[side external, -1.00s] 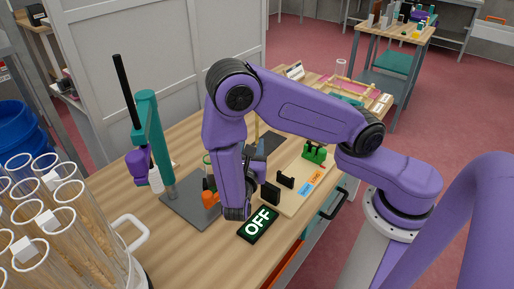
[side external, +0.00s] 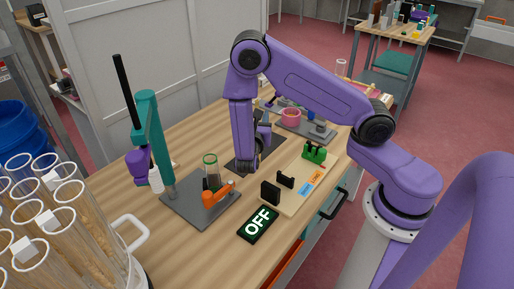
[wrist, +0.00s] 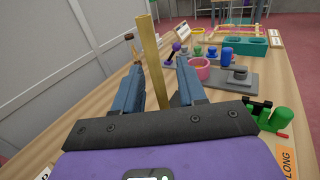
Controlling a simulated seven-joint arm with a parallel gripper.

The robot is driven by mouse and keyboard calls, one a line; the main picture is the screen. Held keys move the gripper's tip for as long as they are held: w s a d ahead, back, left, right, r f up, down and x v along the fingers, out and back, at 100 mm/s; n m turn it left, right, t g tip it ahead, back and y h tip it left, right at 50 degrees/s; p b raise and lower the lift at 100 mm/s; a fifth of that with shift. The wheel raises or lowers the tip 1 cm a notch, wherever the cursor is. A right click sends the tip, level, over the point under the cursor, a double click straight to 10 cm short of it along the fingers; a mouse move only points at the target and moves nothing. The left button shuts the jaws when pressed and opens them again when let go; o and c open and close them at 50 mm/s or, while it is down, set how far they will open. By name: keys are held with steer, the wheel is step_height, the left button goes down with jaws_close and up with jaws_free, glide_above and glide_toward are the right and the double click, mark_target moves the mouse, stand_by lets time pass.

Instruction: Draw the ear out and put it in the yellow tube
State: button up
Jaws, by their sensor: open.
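My gripper (wrist: 158,66) is open in the wrist view, its two blue-grey fingers apart. A yellow upright tube (wrist: 149,50) rises between the fingers in the picture; its lower end is hidden by my gripper, and I cannot tell whether it touches a finger. A small brown, ear-like thing (wrist: 129,37) on a thin tan stalk shows just left of the tube, near the left fingertip; its lower part is hidden.
A pink bowl (side external: 291,117) stands behind. Tall glass tubes (side external: 60,215) fill the front left.

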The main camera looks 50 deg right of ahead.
steer(key=shift+w+d, duration=0.25)
steer(key=shift+d, duration=0.25)
jaws_close()
steer(key=shift+r, duration=0.15)
